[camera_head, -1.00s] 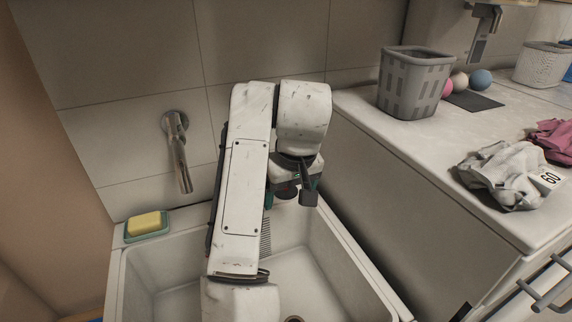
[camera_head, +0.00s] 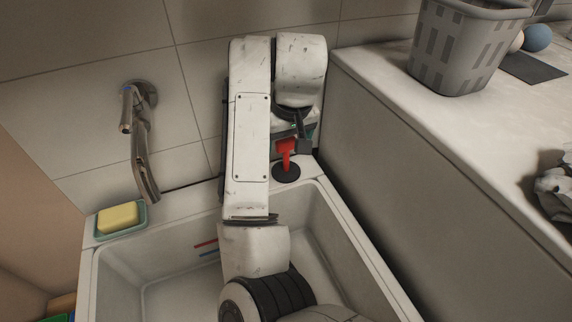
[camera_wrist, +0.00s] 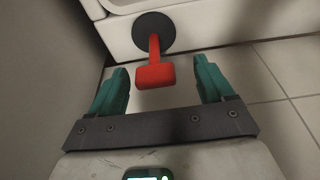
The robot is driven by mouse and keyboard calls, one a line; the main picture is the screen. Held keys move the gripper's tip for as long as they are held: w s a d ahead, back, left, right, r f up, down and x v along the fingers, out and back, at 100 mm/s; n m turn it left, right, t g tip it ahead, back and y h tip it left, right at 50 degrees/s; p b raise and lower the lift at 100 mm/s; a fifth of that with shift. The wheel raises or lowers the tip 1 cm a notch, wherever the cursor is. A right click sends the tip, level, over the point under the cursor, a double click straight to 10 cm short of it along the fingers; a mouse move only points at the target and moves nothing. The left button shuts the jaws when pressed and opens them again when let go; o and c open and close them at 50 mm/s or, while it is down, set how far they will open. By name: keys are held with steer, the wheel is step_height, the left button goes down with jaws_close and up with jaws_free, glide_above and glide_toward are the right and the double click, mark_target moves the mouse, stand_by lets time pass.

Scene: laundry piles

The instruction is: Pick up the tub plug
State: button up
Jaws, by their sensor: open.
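The tub plug is a black disc with a red T-shaped handle. In the head view the plug (camera_head: 286,172) rests on the rim at the sink's back right corner, just below my gripper (camera_head: 297,138). In the wrist view the plug (camera_wrist: 154,47) is at the top middle, its red handle pointing toward my gripper (camera_wrist: 161,78). The gripper is open, with its green fingers on either side of the handle's end. No finger visibly touches it. Part of my gripper is hidden behind my arm in the head view.
The sink (camera_head: 180,296) lies below my arm, with a tap (camera_head: 141,150) on the wall and yellow soap (camera_head: 118,217) in a dish at its left corner. A counter (camera_head: 385,95) rises close on the right, with a grey basket (camera_head: 463,45) on it.

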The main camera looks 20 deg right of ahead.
mark_target(286, 149)
steer(key=shift+w+d+x, duration=0.15)
steer(key=shift+d+x, duration=0.05)
steer(key=shift+x, duration=1.2)
steer(key=shift+w+d+x, duration=0.1)
steer(key=shift+d+x, duration=0.1)
steer(key=shift+x, duration=1.2)
steer(key=c, duration=1.1)
steer(key=shift+r, duration=0.15)
